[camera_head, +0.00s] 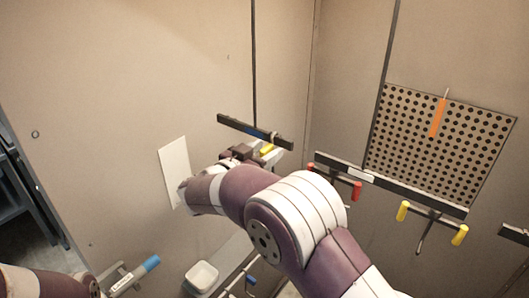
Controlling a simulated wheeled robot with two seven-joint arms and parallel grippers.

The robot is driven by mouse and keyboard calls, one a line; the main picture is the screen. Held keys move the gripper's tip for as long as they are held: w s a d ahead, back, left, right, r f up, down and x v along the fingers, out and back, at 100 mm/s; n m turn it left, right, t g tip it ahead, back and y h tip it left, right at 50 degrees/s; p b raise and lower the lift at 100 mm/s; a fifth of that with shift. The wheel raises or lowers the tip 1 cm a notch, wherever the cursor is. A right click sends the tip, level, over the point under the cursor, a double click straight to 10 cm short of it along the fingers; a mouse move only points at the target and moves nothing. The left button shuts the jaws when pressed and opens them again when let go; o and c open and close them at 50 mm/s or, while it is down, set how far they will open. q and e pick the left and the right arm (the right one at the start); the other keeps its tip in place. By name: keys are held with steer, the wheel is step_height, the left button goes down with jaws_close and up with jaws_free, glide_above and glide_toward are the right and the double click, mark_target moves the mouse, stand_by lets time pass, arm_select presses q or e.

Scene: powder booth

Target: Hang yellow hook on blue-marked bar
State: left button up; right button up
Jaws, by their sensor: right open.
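A longer dark bar (415,194) on the right wall carries a red-ended hanger (357,190) and a yellow-ended one (402,211). A perforated panel (480,158) with an orange strip is above.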

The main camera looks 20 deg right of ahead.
steer(key=b+v, duration=0.6)
steer(key=v, duration=0.7)
steer(key=w+a+f+n+t+y, duration=0.4)
steer(key=w+a+n+t+y, duration=0.15)
steer(key=a+y, duration=0.4)
steer(key=a+f+n+g+y+b, duration=0.2)
steer(key=a+f+n+y, duration=0.1)
steer(key=f+y, duration=0.35)
steer(key=s+d+f+n+g+b, duration=0.25)
steer(key=s+d+f+g, duration=0.35)
steer(key=f, duration=0.4)
steer(key=s+d+f+n+g+b, duration=0.1)
steer(key=s+d+f+g+b, duration=0.2)
steer(key=s+f, duration=0.6)
steer(key=s+d+f+g+h+b, duration=0.1)
steer(key=s+d+f+b, duration=0.1)
steer(key=s+d+f, duration=0.2)
steer(key=s+d+f+m+g+h+b, duration=0.1)
steer(key=s+d+f, duration=0.3)
steer(key=d, duration=0.7)
steer(key=shift+s+f+g+h+b, duration=0.25)
steer(key=shift+s+g+h+b, duration=0.05)
steer(key=shift+s+g+b, duration=0.5)
